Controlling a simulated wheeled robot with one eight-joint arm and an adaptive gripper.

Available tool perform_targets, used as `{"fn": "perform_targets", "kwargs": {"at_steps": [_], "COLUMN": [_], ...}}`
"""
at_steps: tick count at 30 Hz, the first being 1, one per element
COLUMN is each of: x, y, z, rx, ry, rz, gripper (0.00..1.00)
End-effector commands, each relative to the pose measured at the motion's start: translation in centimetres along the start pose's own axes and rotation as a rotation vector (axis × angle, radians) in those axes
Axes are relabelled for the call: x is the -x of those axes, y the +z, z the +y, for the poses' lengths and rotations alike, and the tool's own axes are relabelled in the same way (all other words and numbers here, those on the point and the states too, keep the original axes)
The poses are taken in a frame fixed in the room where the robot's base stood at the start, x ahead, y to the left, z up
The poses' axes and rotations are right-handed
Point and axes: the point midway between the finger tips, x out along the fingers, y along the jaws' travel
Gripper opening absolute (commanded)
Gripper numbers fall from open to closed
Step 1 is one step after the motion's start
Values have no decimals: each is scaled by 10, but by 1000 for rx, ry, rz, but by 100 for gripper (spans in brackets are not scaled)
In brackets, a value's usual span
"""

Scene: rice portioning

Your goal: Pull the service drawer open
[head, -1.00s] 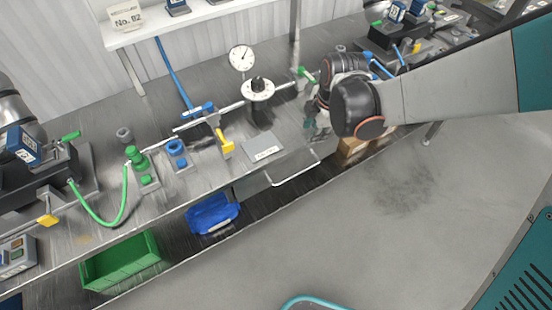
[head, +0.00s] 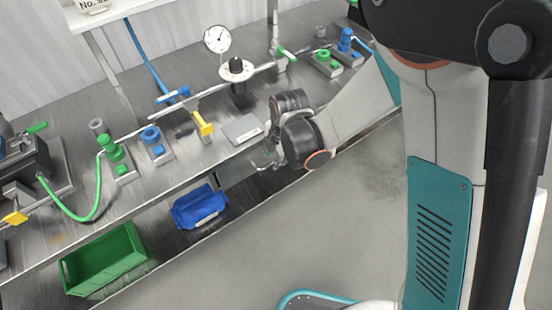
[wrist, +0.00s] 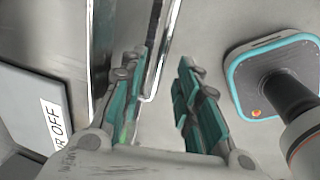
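The service drawer (head: 234,174) is a plain grey front under the bench edge, and it looks flush with the bench. My gripper (head: 264,157) is at the right part of this front, in front of the bench edge, and hides most of the handle. In the wrist view, my gripper (wrist: 163,98) has its two teal fingers apart. The thin metal drawer handle (wrist: 158,70) runs between them in the picture, closer to the left finger. I cannot tell whether a finger touches it.
A grey plate (head: 243,129) lies on the bench above the drawer; its label partly shows in the wrist view. A blue bin (head: 199,207) and a green crate (head: 104,258) sit on the lower shelf. A dial gauge (head: 217,40) stands behind. The floor (head: 255,240) in front is clear.

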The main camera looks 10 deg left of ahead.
Motion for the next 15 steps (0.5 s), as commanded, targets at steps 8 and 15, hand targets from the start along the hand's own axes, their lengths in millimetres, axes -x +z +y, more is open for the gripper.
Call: {"fn": "perform_targets", "kwargs": {"at_steps": [8, 15], "x": [-20, -20], "y": [0, 0], "z": [0, 0], "rx": [-1, -1], "ry": [0, 0], "rz": [0, 0], "gripper": [30, 30]}}
